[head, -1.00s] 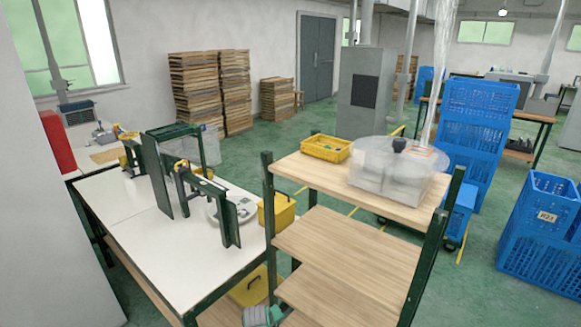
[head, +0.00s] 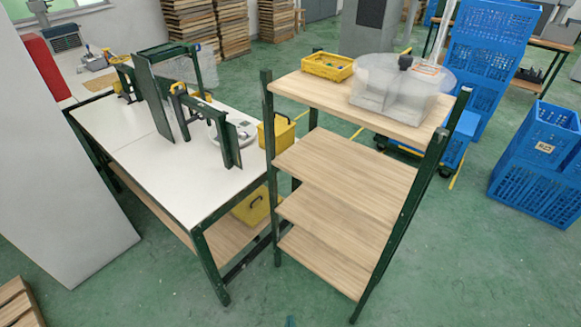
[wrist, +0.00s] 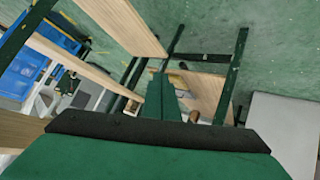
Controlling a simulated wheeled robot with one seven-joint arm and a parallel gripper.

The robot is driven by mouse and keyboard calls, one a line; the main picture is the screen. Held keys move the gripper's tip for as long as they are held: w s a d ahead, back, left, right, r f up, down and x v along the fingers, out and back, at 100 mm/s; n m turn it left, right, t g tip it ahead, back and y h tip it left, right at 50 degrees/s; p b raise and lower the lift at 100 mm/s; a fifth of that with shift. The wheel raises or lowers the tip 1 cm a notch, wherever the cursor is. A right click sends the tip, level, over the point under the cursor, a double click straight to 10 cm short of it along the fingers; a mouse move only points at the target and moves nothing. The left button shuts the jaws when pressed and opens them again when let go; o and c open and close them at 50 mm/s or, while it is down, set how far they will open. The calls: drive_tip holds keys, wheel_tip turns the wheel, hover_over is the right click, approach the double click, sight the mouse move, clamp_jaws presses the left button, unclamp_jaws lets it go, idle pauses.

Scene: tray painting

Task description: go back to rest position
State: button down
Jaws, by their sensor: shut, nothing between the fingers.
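My gripper (wrist: 160,85) shows in the wrist view as dark green fingers, closed together with nothing between them. It is over the floor near the wooden shelf rack (head: 345,165). In the wrist view the rack's boards (wrist: 122,22) and dark green posts stand tilted around and beyond the fingers. I cannot tell how far the fingers are from the posts.
A white-topped workbench (head: 110,125) with green frames and a scale stands left of the rack. The rack's top holds a yellow bin (head: 327,66) and a clear round container (head: 400,95). Blue crates (head: 535,180) stand at right. Green floor (head: 470,270) is free in front.

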drive_tip(key=s+r+m+t, duration=0.4)
drive_tip(key=s+r, duration=2.1)
drive_tip(key=r, duration=0.3)
drive_tip(key=shift+s+t, duration=0.3)
drive_tip(key=shift+t, duration=0.1)
drive_tip(key=shift+r, duration=0.1)
